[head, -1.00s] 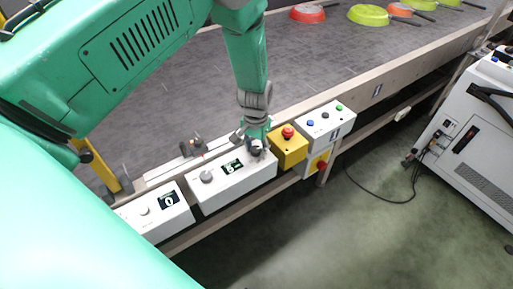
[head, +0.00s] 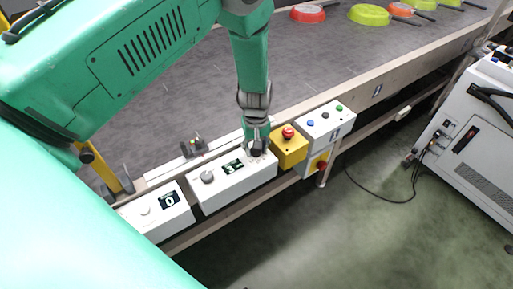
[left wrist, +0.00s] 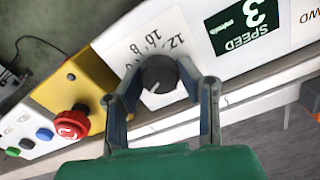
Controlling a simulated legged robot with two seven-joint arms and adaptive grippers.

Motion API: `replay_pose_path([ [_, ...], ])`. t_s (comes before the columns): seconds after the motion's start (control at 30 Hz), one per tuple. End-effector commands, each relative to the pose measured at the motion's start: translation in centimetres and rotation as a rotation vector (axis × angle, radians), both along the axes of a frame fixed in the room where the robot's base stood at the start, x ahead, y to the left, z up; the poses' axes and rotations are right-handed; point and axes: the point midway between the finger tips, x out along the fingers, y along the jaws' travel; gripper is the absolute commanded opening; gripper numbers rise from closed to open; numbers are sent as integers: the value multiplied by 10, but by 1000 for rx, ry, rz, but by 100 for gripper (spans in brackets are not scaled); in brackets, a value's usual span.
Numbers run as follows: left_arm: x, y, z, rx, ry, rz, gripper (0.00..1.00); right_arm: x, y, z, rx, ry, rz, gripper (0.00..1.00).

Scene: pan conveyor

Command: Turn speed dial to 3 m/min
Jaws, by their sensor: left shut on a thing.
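The dark speed dial (left wrist: 158,75) sits on a white control box (head: 218,190), with printed numbers such as 8, 10 and 12 beside it in the left wrist view. My left gripper (head: 256,150) reaches down onto the box's right end. In the left wrist view the gripper (left wrist: 163,80) is shut on the dial, with one finger on each side. The green speed display (left wrist: 244,22) reads 3 in m/min. The same display in the head view (head: 233,167) is small. In the head view the dial is mostly hidden by the fingers. My right gripper is not in view.
A yellow box with a red emergency button (head: 288,132) stands just right of the gripper. Beyond it is a white button box (head: 328,118). Another white box (head: 160,215) with a display reading 0 is at the left. Pans (head: 308,14) lie on the grey conveyor.

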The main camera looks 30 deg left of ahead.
Motion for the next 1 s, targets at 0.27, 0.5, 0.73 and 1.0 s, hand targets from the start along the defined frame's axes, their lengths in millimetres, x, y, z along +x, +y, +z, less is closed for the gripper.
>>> replay_pose_path([
  [0.27,1,-1,0,0,-4,58,2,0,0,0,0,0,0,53],
  [0.5,1,-1,0,0,-4,64,2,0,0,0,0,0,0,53],
  [0.73,2,-1,0,0,-4,63,49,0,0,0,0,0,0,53],
  [1.0,1,0,0,0,-2,63,51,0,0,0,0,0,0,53],
])
